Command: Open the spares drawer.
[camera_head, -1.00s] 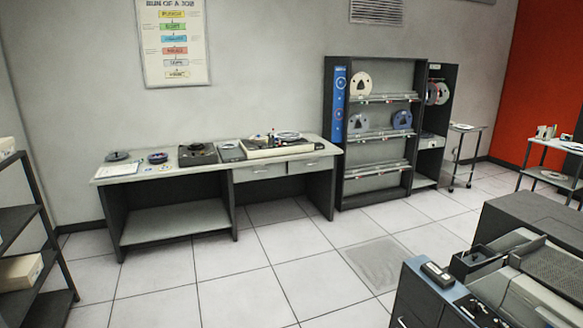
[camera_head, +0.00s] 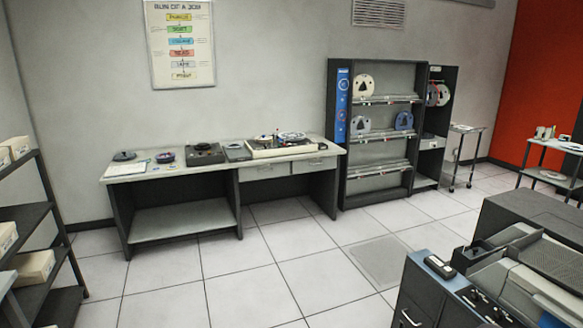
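A long desk (camera_head: 120,176) stands against the back wall. Two pale drawer fronts, a left one (camera_head: 264,171) and a right one (camera_head: 316,164), sit side by side under the right part of its top. Both look shut. A dark cabinet (camera_head: 420,295) at the lower right also has a front with a pale handle. No label is readable, so I cannot tell which is the spares drawer. My gripper is not in view.
Open tiled floor (camera_head: 240,280) lies before the desk. A dark shelf with boxes (camera_head: 35,268) stands at the left. A tape rack (camera_head: 345,175) stands right of the desk. A large machine (camera_head: 545,220) fills the lower right.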

